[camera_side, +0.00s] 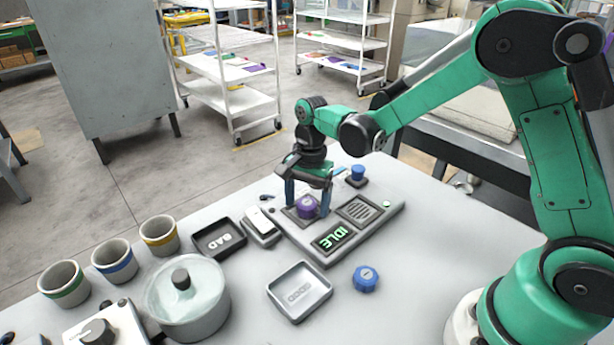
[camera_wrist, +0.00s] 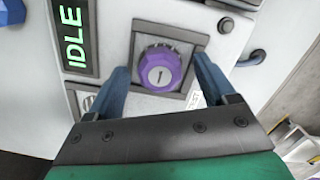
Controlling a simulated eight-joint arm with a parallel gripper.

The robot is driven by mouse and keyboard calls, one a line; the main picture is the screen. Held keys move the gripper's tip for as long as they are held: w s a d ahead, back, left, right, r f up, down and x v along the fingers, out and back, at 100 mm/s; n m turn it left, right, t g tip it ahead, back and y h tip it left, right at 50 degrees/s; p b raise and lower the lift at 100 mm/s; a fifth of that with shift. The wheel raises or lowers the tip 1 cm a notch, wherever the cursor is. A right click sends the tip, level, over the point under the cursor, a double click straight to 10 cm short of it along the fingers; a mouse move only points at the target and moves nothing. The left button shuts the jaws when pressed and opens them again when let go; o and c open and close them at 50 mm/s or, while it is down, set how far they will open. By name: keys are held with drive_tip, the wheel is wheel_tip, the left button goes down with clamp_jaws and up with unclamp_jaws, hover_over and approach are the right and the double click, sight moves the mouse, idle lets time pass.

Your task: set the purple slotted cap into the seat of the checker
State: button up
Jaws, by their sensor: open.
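The purple slotted cap (camera_side: 307,207) sits at the square seat (camera_side: 291,213) of the checker, slot side up. In the wrist view the cap (camera_wrist: 160,68) lies inside the seat's dark square frame (camera_wrist: 143,33), and it looks level. My gripper (camera_side: 308,206) is over the checker with its blue fingers on either side of the cap. In the wrist view the fingers of my gripper (camera_wrist: 162,80) are spread, with gaps between them and the cap. The checker's display (camera_side: 333,240) reads IDLE. Whether the cap is fully down in the seat cannot be told.
A blue slotted cap (camera_side: 366,279) lies right of the GOOD tray (camera_side: 300,291). The BAD tray (camera_side: 219,239) is left of the checker. A blue knob (camera_side: 357,173) stands behind. A lidded pot (camera_side: 187,299) and several cups (camera_side: 115,260) fill the left. The right front table is clear.

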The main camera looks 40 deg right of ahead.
sight(309, 198)
wheel_tip(309, 198, up, 11)
drive_tip(key=d, duration=0.1)
drive_tip(key=s+n+t+h, duration=0.1)
drive_tip(key=s+n+t, duration=0.6)
drive_tip(key=s+n, duration=0.3)
drive_tip(key=n, duration=0.3)
drive_tip(key=shift+d+n+t, duration=0.3)
drive_tip(key=shift+d, duration=0.05)
